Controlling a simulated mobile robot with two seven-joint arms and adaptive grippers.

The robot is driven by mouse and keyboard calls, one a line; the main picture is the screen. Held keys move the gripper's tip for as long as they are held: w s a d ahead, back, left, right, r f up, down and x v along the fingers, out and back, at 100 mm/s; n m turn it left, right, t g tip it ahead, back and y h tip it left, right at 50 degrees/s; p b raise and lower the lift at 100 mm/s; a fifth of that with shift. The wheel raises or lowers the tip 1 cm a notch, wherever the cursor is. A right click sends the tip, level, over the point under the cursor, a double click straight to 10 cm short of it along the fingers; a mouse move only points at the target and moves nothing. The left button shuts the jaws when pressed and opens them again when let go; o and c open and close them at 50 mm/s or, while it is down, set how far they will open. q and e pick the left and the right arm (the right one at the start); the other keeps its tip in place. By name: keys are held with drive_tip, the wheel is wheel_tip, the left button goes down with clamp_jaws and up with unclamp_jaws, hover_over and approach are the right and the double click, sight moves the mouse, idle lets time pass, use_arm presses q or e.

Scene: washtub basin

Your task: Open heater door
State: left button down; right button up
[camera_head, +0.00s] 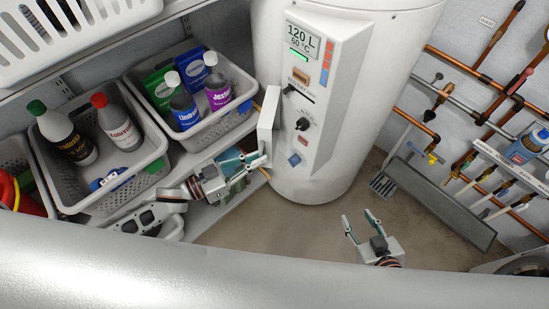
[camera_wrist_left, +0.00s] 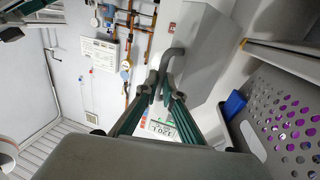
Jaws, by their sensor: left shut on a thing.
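The white heater (camera_head: 340,170) stands at the back centre, with its control panel (camera_head: 308,85) of display, knobs and switches exposed. The heater door (camera_head: 268,120) stands swung out on the panel's left side. In the left wrist view the door (camera_wrist_left: 205,45) fills the upper middle, with a grey curved handle (camera_wrist_left: 168,60) on it. My left gripper (camera_head: 262,160) is at the door's lower end; its fingers (camera_wrist_left: 166,92) are closed on the handle. My right gripper (camera_head: 362,226) is open and empty over the floor, in front of and apart from the heater.
Grey baskets (camera_head: 155,165) with several bottles and boxes sit on the shelf to the left, close to my left arm. Copper pipes (camera_head: 460,125) with valves line the right wall. A long grey tray (camera_head: 440,205) lies below them. The floor around my right gripper is clear.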

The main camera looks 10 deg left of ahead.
use_arm(q)
drive_tip(key=a, duration=0.1)
drive_tip(key=w+a, duration=0.1)
drive_tip(key=a, duration=0.1)
drive_tip(key=w+a, duration=0.1)
drive_tip(key=shift+w+a+r, duration=0.15)
drive_tip(key=shift+a+r, duration=0.05)
drive_tip(key=shift+a, duration=0.05)
drive_tip(key=c, duration=2.4)
unclamp_jaws()
drive_tip(key=shift+c, duration=0.2)
drive_tip(key=shift+d+f, duration=0.1)
drive_tip(key=shift+d, duration=0.1)
drive_tip(key=v, duration=0.8)
